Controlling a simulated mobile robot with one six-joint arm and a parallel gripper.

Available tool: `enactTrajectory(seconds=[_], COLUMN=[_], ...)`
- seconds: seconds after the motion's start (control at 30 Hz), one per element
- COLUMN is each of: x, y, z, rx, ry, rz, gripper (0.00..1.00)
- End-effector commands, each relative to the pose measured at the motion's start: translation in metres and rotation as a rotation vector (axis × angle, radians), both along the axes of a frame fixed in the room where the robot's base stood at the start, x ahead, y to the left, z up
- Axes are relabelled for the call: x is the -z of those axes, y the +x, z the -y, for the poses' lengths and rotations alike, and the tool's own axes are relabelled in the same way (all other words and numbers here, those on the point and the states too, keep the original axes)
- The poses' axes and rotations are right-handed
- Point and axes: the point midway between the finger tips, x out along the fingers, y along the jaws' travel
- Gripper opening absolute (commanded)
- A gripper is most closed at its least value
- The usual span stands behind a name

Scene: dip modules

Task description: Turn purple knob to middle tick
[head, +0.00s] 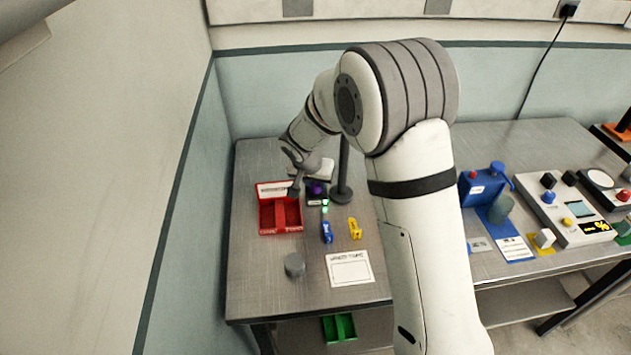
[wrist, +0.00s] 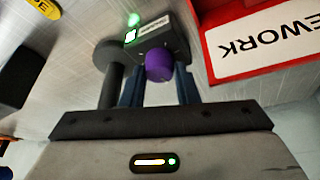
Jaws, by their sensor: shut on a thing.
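The purple knob (wrist: 159,64) sits on the front of a small dark module (wrist: 150,38) with a white label. In the wrist view my gripper (wrist: 160,84) has its two blue-grey fingers on either side of the knob, shut on it. A lit green lamp (wrist: 133,20) and a small green display (wrist: 130,36) are at the module's left end. In the head view the purple knob (head: 316,187) shows beside my gripper (head: 297,187), near the back of the table. The tick marks and the knob's pointer cannot be made out.
A red two-part tray labelled REWORK (wrist: 262,48) stands close to the right in the wrist view. A dark post on a round base (head: 341,195) stands close by. Blue (head: 326,232) and yellow (head: 355,229) pieces and a grey cylinder (head: 294,265) lie nearer the front.

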Motion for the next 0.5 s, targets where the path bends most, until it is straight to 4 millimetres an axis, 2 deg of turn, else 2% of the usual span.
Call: enactTrajectory(seconds=[0.5], x=[0.0061], y=[0.0011], z=[-0.0005], rx=[0.096], ry=[-0.001], rz=[0.003], gripper=[0.05])
